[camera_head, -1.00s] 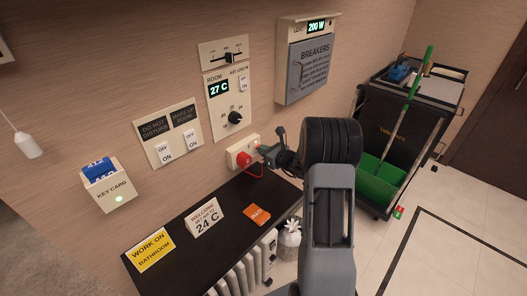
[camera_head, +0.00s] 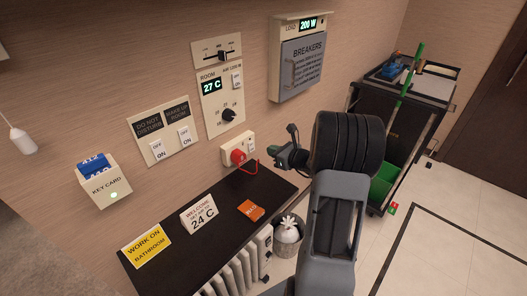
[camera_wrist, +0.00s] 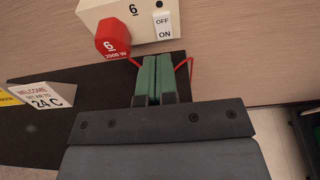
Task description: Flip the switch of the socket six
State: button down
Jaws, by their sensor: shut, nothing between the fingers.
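Socket six is a cream wall box with a red round plug (camera_head: 238,156) in it, just above the dark counter. In the wrist view the socket box (camera_wrist: 140,12) bears a "6", and the red plug (camera_wrist: 113,36) reads "6" and "2000 W". The white rocker switch (camera_wrist: 163,25), marked OFF above and ON below, is at the box's right side; I cannot tell which half is pressed in. My gripper (camera_wrist: 155,62) has green fingers shut together with nothing between them. It is just below the switch in the wrist view, and to the right of the box, apart from it, in the head view.
A red cord (camera_wrist: 187,68) runs from the plug behind my fingers. The counter (camera_head: 222,190) holds a welcome sign (camera_head: 199,213), a yellow sign (camera_head: 146,246) and an orange card (camera_head: 251,210). The thermostat panel (camera_head: 212,104) and breaker box (camera_head: 301,67) are above. A cart (camera_head: 397,128) stands right.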

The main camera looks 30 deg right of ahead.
jog(key=v, duration=0.4)
jog(key=shift+s+d+r, duration=0.1)
jog(key=shift+s+r, duration=0.05)
jog(key=shift+r, duration=0.3)
jog(key=s+a+f+n+g, duration=0.4)
jog(key=s+a+n+g, duration=0.75)
jog(key=n, duration=0.65)
jog(key=s+a+r+n+h, duration=0.5)
jog(key=s+a+r+n, duration=0.1)
jog(key=n, duration=0.8)
jog(key=shift+s+a+r+t, duration=0.35)
jog(key=shift+a+r+t, duration=0.1)
jog(key=shift+a+r, duration=0.35)
